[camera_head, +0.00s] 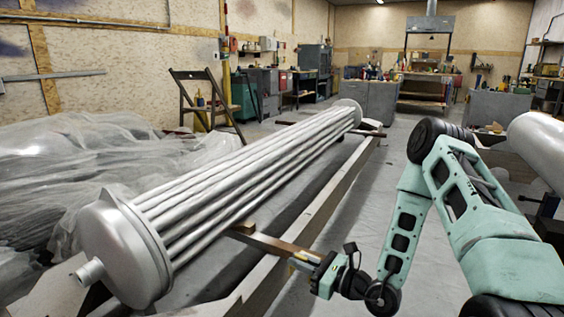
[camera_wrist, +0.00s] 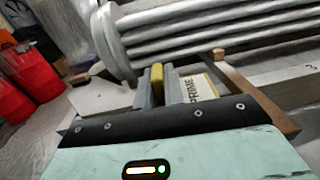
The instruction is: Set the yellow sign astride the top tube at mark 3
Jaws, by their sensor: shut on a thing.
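My gripper (camera_head: 302,261) is low at the near side of the tube bundle, beside a wooden crosspiece. In the wrist view its two grey fingers (camera_wrist: 157,84) are shut on a narrow yellow piece (camera_wrist: 157,72), which I take for the yellow sign seen edge-on. Most of it is hidden between the fingers. The top tube (camera_head: 235,150) runs along the upper side of the silver bundle, above and apart from my gripper. A mark reading 3 (camera_wrist: 311,67) shows on the pale beam at the right of the wrist view.
A wooden crosspiece (camera_head: 278,245) juts out under the bundle towards my gripper. A white card with dark letters (camera_wrist: 201,88) lies beside the fingers. A long pale beam (camera_head: 318,205) runs alongside the bundle. Plastic sheeting (camera_head: 80,165) covers the left. Red drums (camera_wrist: 38,72) stand farther off.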

